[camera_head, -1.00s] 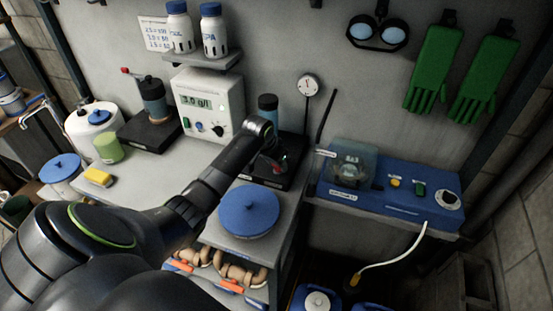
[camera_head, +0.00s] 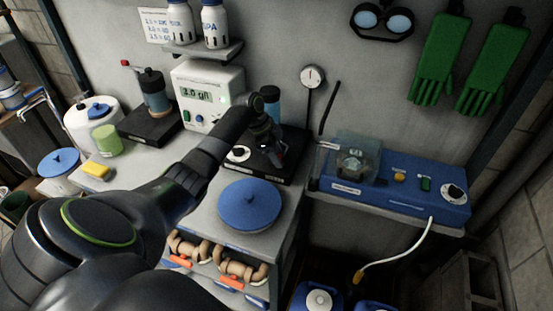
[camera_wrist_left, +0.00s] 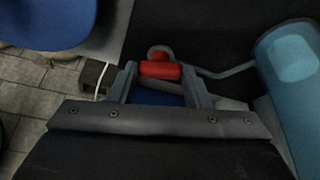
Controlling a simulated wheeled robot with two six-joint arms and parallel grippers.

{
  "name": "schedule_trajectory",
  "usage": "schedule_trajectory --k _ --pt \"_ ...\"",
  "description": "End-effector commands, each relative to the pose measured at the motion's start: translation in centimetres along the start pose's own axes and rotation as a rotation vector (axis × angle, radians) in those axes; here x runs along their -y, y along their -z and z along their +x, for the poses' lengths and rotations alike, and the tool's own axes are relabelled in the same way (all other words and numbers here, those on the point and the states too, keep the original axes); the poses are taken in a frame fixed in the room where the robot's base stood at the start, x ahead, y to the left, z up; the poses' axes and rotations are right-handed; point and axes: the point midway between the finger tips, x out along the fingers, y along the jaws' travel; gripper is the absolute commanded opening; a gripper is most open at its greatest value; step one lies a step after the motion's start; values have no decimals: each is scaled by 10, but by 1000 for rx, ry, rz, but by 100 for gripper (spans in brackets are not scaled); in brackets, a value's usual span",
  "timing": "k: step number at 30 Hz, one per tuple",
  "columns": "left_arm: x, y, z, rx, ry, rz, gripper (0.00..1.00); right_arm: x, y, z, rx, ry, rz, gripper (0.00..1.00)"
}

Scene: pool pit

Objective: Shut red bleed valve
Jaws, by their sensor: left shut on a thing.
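The red bleed valve's handle (camera_wrist_left: 160,70) shows as a short red grip between the fingers in the left wrist view. A grey rod runs from it toward a blue-teal cylinder (camera_wrist_left: 292,75) at the right. My left gripper (camera_wrist_left: 160,83) is shut on this red handle. In the head view my left gripper (camera_head: 267,142) is over the black base of the right-hand unit, in front of its blue cylinder (camera_head: 272,100). My arm hides most of the valve there. My right gripper is not in view.
A similar unit (camera_head: 152,92) with a red-tipped lever stands at the left. The meter box (camera_head: 207,95) is behind my arm. A blue lid (camera_head: 250,206) is in front. A blue device (camera_head: 400,182) sits to the right, and a round gauge (camera_head: 312,77) stands behind.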

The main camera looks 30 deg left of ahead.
Motion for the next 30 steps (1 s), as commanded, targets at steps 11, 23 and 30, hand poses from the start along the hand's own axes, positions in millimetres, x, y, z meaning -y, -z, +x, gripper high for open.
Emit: schedule_trajectory --k 11,23,30 --pt "4 1 0 -1 -87 225 21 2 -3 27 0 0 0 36" --pt "4 2 -2 1 -118 302 21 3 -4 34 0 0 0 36" --pt "4 2 -2 1 -119 304 21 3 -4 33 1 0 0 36"
